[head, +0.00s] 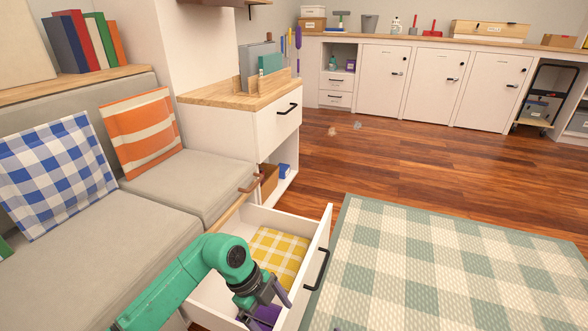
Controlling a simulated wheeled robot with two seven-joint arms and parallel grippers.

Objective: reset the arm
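My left arm is green and comes in from the bottom left. Its gripper (264,302) is low inside the open drawer (322,262) under the bench seat, at the drawer's near end. A purple thing (266,316) is at or just below the fingers. I cannot tell whether the gripper holds it or is only close to it. A yellow and white checked cloth or cushion (280,252) lies in the drawer beyond the gripper. My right arm and gripper are not in view.
The drawer front with its black handle (317,268) stands right of my arm. The bench seat (110,255) with a blue checked cushion (55,175) and an orange striped cushion (138,132) is left. A checked rug (450,265) and open wood floor lie right.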

